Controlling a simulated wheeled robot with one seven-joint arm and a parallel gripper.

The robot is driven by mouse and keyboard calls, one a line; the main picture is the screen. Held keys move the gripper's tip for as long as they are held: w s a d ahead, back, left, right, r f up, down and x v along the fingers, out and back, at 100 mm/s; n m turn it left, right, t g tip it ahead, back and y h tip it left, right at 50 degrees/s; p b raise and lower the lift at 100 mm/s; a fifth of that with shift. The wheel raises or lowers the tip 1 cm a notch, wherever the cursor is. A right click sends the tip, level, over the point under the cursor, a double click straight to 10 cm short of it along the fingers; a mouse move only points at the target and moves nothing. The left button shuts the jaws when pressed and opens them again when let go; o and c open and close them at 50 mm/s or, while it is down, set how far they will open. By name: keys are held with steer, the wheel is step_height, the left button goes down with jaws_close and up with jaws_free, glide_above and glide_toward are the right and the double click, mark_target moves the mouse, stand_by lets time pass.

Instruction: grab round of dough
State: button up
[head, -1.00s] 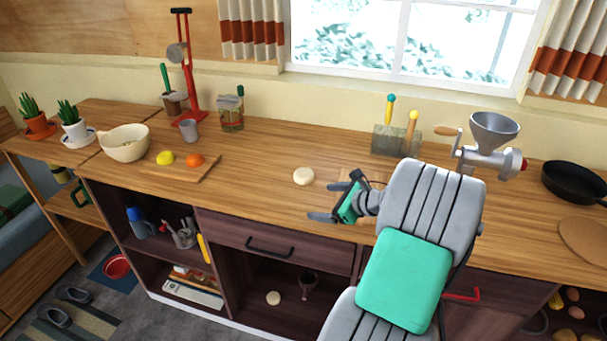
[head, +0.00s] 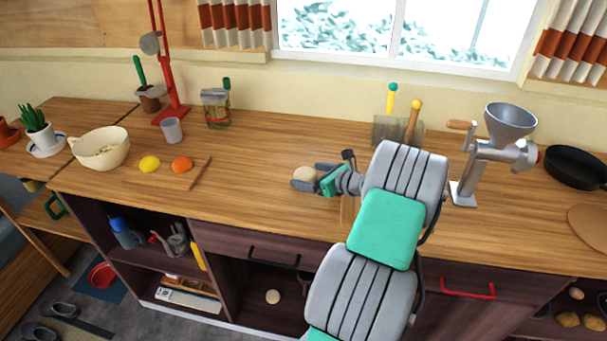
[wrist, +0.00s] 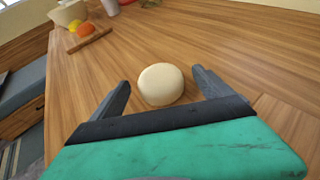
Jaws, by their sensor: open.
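The round of dough (head: 305,174) is a pale, thick disc lying flat on the wooden counter. My gripper (head: 308,180) is low over the counter, with its fingers reaching to either side of the dough in the head view. In the wrist view the dough (wrist: 161,84) sits just ahead, between and slightly beyond the fingertips of my open gripper (wrist: 160,88). There is a gap between each finger and the dough, and nothing is held. A second pale round (head: 273,297) lies in the open lower cabinet.
A cutting board (head: 200,178) with a lemon (head: 149,164) and an orange (head: 182,164) lies left of the dough. A bowl (head: 98,150) stands farther left. A metal grinder (head: 497,150) stands to the right. The counter around the dough is clear.

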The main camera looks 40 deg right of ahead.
steer(key=shift+x, duration=1)
steer(key=shift+r, duration=0.1)
steer(key=c, duration=1.5)
